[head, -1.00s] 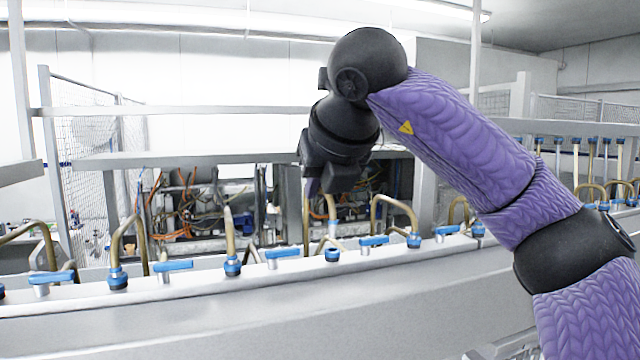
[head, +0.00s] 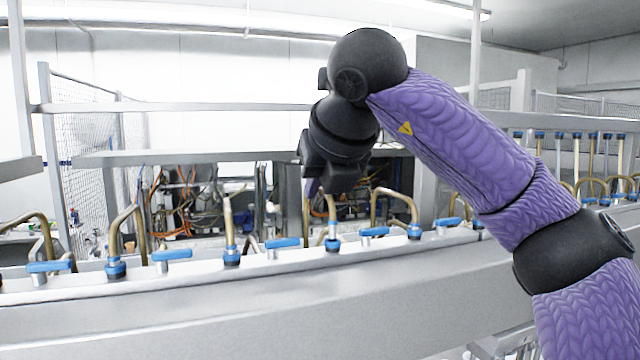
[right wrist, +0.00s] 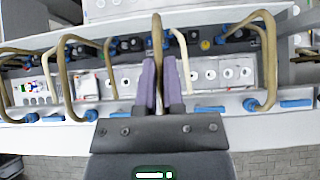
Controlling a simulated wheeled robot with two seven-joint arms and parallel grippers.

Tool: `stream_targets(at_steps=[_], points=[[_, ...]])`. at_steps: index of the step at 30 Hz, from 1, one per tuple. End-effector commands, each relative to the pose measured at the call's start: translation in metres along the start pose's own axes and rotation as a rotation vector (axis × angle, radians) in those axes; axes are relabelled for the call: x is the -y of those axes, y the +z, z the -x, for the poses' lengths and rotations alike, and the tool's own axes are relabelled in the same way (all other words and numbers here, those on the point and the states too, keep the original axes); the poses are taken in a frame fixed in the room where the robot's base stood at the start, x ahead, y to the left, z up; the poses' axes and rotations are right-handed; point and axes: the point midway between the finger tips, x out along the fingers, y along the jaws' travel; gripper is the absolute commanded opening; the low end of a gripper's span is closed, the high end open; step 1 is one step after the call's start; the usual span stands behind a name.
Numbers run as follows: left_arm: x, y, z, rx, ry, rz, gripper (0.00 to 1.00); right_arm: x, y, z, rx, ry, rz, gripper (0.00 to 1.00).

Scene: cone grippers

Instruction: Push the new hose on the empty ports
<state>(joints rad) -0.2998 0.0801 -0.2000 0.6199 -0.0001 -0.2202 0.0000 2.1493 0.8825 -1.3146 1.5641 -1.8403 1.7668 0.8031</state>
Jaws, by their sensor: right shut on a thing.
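My right gripper (head: 325,185) is shut on a brown bent hose (head: 332,212). In the right wrist view its purple fingers (right wrist: 158,85) are closed around the hose (right wrist: 157,35). In the head view two legs of the hose hang below the gripper. The nearer leg's lower end is at a blue-collared port (head: 333,245) on the metal rail (head: 420,250) and appears to meet it. How far it sits on the port I cannot tell. The other leg's lower end is hidden behind the rail. My left gripper is in neither view.
Other bent hoses (head: 395,195) stand on blue ports along the rail, on both sides of the held one. Blue valve handles (head: 282,243) lie between the ports. Behind are cables and machinery (head: 185,205). The front of the rail is clear.

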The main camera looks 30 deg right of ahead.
Motion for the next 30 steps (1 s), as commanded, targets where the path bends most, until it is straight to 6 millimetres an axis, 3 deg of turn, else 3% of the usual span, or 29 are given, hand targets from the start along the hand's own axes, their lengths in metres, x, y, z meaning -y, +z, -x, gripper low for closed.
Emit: stream_targets(at_steps=[30], points=[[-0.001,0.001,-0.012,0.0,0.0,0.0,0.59,0.0,-0.009,-0.009,0.0,0.0,0.0,0.0]])
